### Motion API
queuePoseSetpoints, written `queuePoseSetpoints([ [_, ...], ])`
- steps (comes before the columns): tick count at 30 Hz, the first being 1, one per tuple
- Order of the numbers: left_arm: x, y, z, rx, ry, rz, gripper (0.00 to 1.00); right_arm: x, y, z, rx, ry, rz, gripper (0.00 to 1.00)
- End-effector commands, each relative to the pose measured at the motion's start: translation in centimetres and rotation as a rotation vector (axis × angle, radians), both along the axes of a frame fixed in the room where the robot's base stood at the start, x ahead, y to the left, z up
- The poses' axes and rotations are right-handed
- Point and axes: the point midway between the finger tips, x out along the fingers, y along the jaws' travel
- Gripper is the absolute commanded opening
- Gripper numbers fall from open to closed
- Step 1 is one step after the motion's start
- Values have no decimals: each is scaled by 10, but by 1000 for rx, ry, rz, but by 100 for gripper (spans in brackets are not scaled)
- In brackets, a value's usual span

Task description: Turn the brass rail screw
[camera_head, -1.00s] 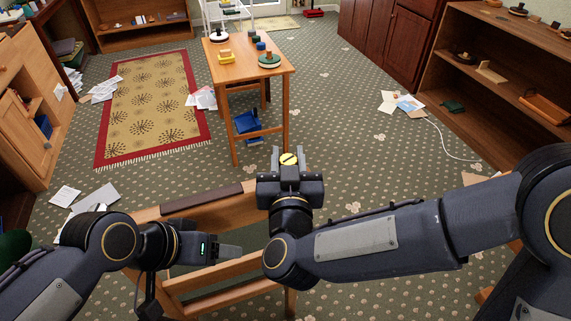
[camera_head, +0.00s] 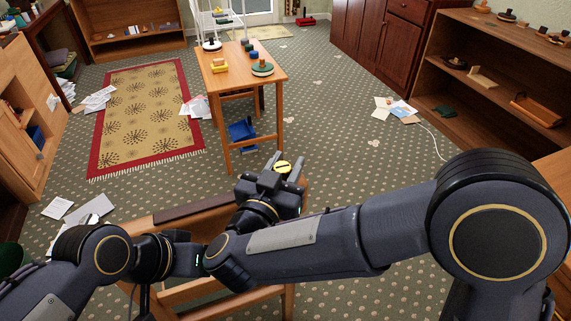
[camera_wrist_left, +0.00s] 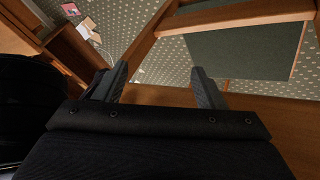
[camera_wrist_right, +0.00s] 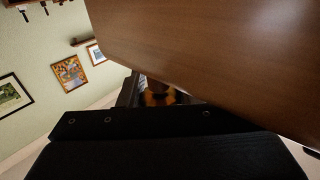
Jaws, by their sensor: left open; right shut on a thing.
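In the right wrist view, a yellow and dark piece (camera_wrist_right: 160,97) sits between the fingers, partly hidden by the wrist housing. The wooden frame (camera_head: 172,228) stands below, largely covered by my arms. My left gripper's fingers are hidden behind my right arm in the head view. In the left wrist view the left gripper (camera_wrist_left: 160,90) is open and empty, near wooden bars.
A small wooden table (camera_head: 245,75) with toys stands beyond the frame. A red-bordered rug (camera_head: 150,115) lies left of it. Papers (camera_head: 397,108) and a white cable (camera_head: 434,138) lie on the floor at right, before a shelf (camera_head: 500,85). Patterned carpet is clear between.

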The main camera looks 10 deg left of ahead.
Motion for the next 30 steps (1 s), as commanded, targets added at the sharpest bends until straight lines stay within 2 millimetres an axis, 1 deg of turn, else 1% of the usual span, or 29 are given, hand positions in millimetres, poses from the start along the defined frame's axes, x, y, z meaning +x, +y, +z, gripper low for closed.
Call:
queuePoseSetpoints([
  [6, 0, 0, 0, 0, 0, 0, 64, 1, 0, 0, 2, 0, -1, 8],
  [7, 0, 0, 0, 0, 0, 0, 64, 1, 0, 0, 2, 0, -1, 34],
  [11, 0, 0, 0, 0, 0, 0, 64, 1, 0, 0, 2, 0, 0, 51],
  [12, 0, 0, 0, 0, 0, 0, 64, 1, 0, 0, 1, 0, 0, 53],
  [19, 0, 0, 0, 0, 0, 0, 64, 0, 0, 0, 1, 0, 1, 53],
  [22, 0, 0, 0, 0, 0, 0, 64, -5, 1, 0, 1, -1, 2, 53],
  [26, 0, 0, -2, 0, 0, 0, 64, -23, 4, 0, 2, -2, 5, 53],
  [30, 0, 0, -3, 0, 0, 0, 64, -48, 7, 0, 1, -2, 5, 53],
])
